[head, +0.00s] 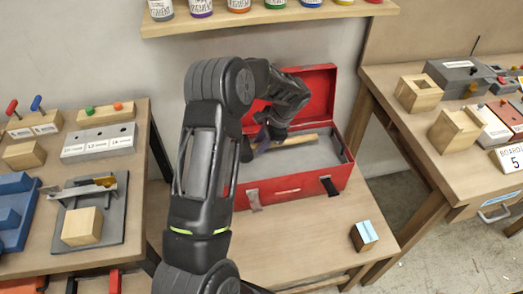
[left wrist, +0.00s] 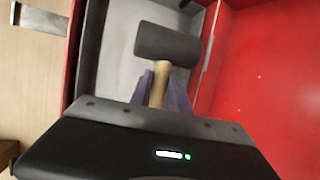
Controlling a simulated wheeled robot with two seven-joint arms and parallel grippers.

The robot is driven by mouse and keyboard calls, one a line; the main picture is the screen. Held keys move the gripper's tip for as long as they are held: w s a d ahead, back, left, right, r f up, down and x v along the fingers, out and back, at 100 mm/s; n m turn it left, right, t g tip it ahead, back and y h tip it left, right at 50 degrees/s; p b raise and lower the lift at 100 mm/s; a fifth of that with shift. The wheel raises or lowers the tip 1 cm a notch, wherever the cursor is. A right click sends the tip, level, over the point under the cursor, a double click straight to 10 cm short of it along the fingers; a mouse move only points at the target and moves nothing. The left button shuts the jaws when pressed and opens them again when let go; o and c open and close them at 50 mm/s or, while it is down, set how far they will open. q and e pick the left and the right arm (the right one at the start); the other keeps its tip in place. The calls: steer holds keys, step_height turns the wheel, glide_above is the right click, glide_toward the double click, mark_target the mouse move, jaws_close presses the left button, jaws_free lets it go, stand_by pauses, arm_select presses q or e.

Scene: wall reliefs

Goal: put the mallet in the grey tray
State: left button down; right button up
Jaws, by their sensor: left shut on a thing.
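The mallet has a dark grey head (left wrist: 168,42) and a light wooden handle (head: 298,141). My left gripper (head: 262,138) has purple fingers and is shut on the handle, close below the head, as the left wrist view (left wrist: 160,88) shows. The grey tray (head: 318,155) fills the inside of the open red toolbox; its floor also shows in the left wrist view (left wrist: 115,45). The mallet is over the tray, within the toolbox walls. I cannot tell whether it touches the tray floor. My forearm hides the toolbox's left part. My right gripper is not in view.
The red toolbox (head: 290,190) stands on a low wooden bench (head: 300,235), its lid (head: 318,90) raised at the back. A small blue-topped block (head: 364,236) is on the bench. Side tables carry blocks and tools. A shelf (head: 270,17) with jars is above.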

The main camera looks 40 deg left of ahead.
arm_select(q)
steer(key=shift+f, duration=1.85)
steer(key=shift+f, duration=0.15)
steer(key=c, duration=1.2)
jaws_free()
steer(key=shift+c, duration=0.2)
steer(key=v, duration=1.2)
steer(key=shift+b, duration=0.3)
